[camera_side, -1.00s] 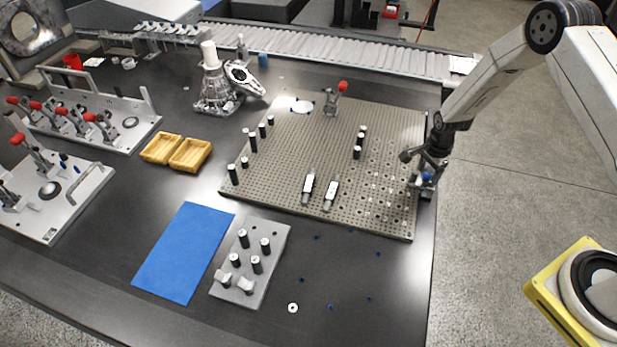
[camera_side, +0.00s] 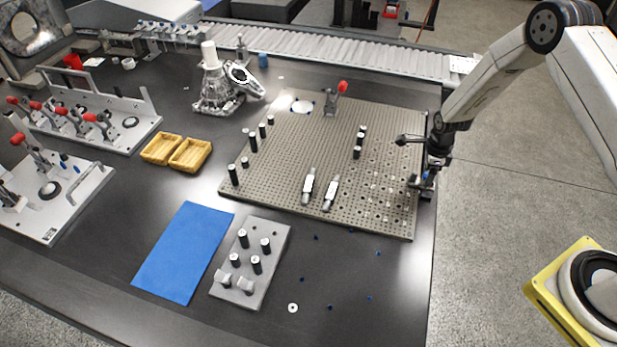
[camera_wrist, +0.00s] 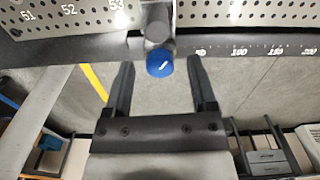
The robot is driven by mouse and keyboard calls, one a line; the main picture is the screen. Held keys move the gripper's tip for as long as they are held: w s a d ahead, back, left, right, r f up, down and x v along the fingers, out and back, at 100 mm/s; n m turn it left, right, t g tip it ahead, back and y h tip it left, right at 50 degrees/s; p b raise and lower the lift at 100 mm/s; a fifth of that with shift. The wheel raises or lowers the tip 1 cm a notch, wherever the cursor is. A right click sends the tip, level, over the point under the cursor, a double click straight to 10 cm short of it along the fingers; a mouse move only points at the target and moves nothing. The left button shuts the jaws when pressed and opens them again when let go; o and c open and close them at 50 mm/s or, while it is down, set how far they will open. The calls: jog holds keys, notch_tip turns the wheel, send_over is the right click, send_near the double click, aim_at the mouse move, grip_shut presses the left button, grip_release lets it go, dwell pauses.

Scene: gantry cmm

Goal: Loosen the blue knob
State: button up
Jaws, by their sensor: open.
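The blue knob (camera_wrist: 160,64) faces the wrist camera at the end of a short grey cylinder fitting on the plate's edge. It also shows small in the side view (camera_side: 427,176), at the right edge of the perforated plate. My gripper (camera_wrist: 161,72) is open, with one dark finger on each side of the knob and a visible gap on both sides in the wrist view. It holds nothing. In the side view my gripper (camera_side: 433,165) is at the knob, and its fingers are partly hidden there.
The perforated plate (camera_side: 300,140) carries black posts, two light cylindrical parts and a red-tipped clamp (camera_side: 342,87). A printed scale (camera_wrist: 255,52) runs along the plate edge right of the knob.

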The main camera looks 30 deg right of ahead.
jog(key=m, duration=0.3)
jog(key=shift+r, duration=0.15)
notch_tip(320, 180, up, 8)
jog(key=s+a+r+n+t, duration=0.1)
jog(key=s+a+r+n, duration=0.5)
jog(key=n, duration=0.7)
jog(key=s+a+r+n+t, duration=0.1)
jog(key=s+a+r+n, duration=0.5)
jog(key=n, duration=0.8)
jog(key=shift+s+r, duration=1.2)
jog(key=shift+r, duration=0.45)
jog(key=shift+a, duration=0.1)
